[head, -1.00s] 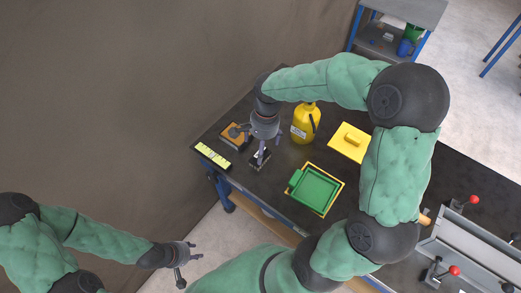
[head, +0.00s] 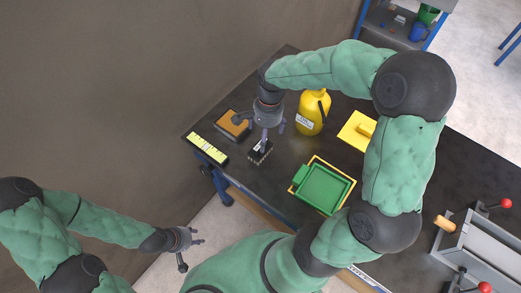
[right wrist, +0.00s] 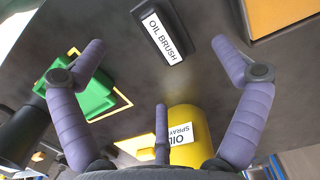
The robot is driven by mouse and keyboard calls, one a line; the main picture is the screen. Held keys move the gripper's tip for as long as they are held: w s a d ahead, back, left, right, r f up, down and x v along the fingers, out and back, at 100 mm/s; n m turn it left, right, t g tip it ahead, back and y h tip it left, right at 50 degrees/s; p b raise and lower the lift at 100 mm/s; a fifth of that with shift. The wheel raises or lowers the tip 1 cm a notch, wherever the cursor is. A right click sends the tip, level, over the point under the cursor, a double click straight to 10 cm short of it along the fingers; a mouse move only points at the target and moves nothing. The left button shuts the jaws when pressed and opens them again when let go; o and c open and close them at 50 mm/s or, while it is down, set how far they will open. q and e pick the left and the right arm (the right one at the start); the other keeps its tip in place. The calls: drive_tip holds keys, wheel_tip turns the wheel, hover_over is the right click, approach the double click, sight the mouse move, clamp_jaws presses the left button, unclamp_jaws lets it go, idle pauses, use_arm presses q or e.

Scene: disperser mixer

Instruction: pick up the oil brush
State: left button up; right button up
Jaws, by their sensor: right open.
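The oil brush piece is a small black block with a white label (right wrist: 165,35) reading "OIL BRUSH" at the top middle of the right wrist view. In the head view the black block (head: 259,153) lies on the dark bench, just below my right gripper (head: 262,130). My right gripper is open and empty; in the right wrist view its fingers (right wrist: 158,60) are spread, with the block beyond and between the two upper fingers, apart from them. The brush's bristles cannot be made out. My left gripper (head: 195,250) is open and empty, off the bench at lower left.
A yellow oil spray bottle (head: 311,114) stands right of the right gripper. A green tray (head: 322,188), a yellow box (head: 357,131), an orange-topped block (head: 235,124) and a yellow-marked strip (head: 207,149) are nearby. A clamp machine (head: 480,250) is at right.

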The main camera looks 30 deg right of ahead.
wheel_tip(320, 180, down, 3)
drive_tip(key=shift+a+f+b, duration=0.1)
drive_tip(key=shift+a+b, duration=0.05)
drive_tip(key=shift+b, duration=0.25)
drive_tip(key=f+b, duration=0.1)
drive_tip(key=f, duration=0.2)
drive_tip(key=f+b, duration=0.1)
drive_tip(key=f, duration=0.1)
drive_tip(key=shift+s+a+b, duration=0.3)
drive_tip(key=shift+a, duration=0.05)
drive_tip(key=shift+r, duration=0.1)
drive_tip(key=c, duration=1.3)
